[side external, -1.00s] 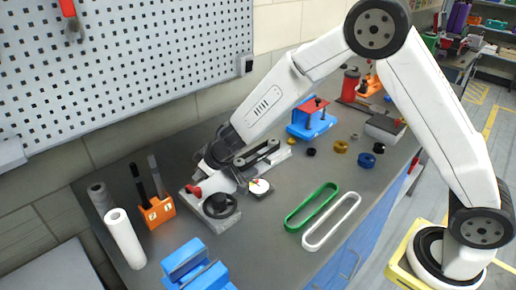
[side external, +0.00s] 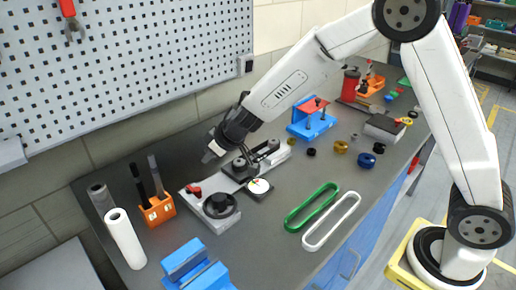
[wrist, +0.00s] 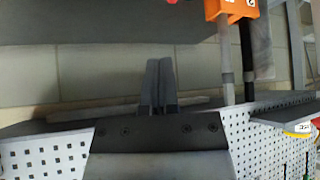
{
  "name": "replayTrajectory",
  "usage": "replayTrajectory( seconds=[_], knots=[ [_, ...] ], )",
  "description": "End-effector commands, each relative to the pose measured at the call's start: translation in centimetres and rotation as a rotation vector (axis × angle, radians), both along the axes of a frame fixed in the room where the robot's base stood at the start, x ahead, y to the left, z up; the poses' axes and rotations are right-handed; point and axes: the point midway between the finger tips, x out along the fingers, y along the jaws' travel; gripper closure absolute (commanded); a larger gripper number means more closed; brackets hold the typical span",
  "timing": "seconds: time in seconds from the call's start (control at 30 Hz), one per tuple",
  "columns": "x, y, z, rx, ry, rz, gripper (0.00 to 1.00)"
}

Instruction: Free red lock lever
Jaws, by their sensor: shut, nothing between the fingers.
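The red lock lever (side external: 194,190) is a small red piece on the grey base (side external: 205,221) of the tailstock-like device, beside a black handwheel (side external: 220,205). Its exact angle is too small to tell. My gripper (side external: 208,157) is above and behind the device in the side view, apart from the lever, and tilted toward the wall. Its two dark fingers are together and empty in the wrist view (wrist: 157,86). A bit of red shows at the top edge of the wrist view; I cannot tell if it is the lever.
An orange holder (side external: 158,211) with dark tools stands left of the device. A white roll (side external: 125,239) and a blue vise (side external: 190,264) are nearer. A dial gauge (side external: 259,187) sits right of the device. Green (side external: 312,205) and white (side external: 331,222) belts lie farther right. A pegboard (side external: 120,60) hangs behind.

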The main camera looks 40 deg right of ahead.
Motion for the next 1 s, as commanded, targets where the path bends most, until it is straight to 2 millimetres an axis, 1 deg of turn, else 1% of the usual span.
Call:
replayTrajectory(
  seconds=[0.2,0.7,0.87,1.0],
  knots=[
    [-0.1,-0.3,0.5,0.0,0.0,0.0,1.0],
    [-0.2,-0.5,0.6,0.0,-0.002,-0.005,1.0],
    [-0.5,-1.2,0.9,-0.004,-0.013,-0.026,1.0],
    [-1.2,-2.4,1.3,-0.014,-0.028,-0.064,1.0]
  ],
)
